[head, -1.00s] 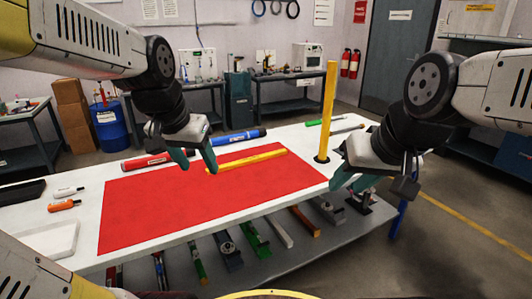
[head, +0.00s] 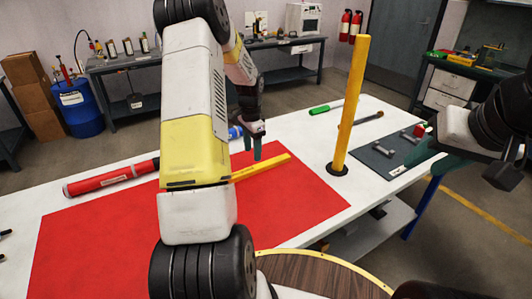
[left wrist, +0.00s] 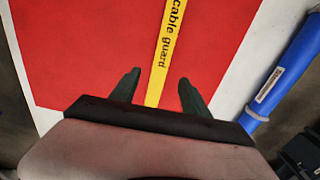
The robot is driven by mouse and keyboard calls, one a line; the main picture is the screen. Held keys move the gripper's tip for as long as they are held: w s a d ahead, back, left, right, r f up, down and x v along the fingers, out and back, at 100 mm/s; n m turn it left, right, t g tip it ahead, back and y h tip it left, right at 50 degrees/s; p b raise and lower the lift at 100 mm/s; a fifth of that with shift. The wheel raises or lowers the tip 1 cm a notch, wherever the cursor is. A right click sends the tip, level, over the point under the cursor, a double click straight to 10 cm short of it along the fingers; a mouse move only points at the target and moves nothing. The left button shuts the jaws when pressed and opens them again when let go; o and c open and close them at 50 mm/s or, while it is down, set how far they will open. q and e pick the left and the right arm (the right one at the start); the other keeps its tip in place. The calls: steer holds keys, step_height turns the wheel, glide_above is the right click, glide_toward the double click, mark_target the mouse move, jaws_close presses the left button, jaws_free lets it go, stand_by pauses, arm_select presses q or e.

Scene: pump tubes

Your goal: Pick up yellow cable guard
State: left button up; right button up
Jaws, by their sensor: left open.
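The yellow cable guard (head: 264,167) is a long flat strip lying on the red mat (head: 95,245). My left arm hides its near end in the head view. In the left wrist view the cable guard (left wrist: 172,40), with black lettering, runs away from between my fingers. My left gripper (head: 252,147) points down above the mat near the strip. In the left wrist view the left gripper (left wrist: 158,82) is open, with a finger on each side of the strip and no contact seen. My right gripper (head: 425,165) is at the right, beyond the table edge; its jaw opening is unclear.
A yellow post (head: 350,105) stands upright at the table's right part. A red tube (head: 110,177) lies at the left, and a blue tube (left wrist: 285,70) lies beside the mat. A dark pad (head: 384,155) with small metal parts is at the right end.

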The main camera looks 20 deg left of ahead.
mark_target(254, 168)
arm_select(q)
steer(key=f, duration=0.3)
steer(key=shift+w+f, duration=0.2)
step_height(254, 168, down, 5)
steer(key=shift+r, duration=0.15)
jaws_close()
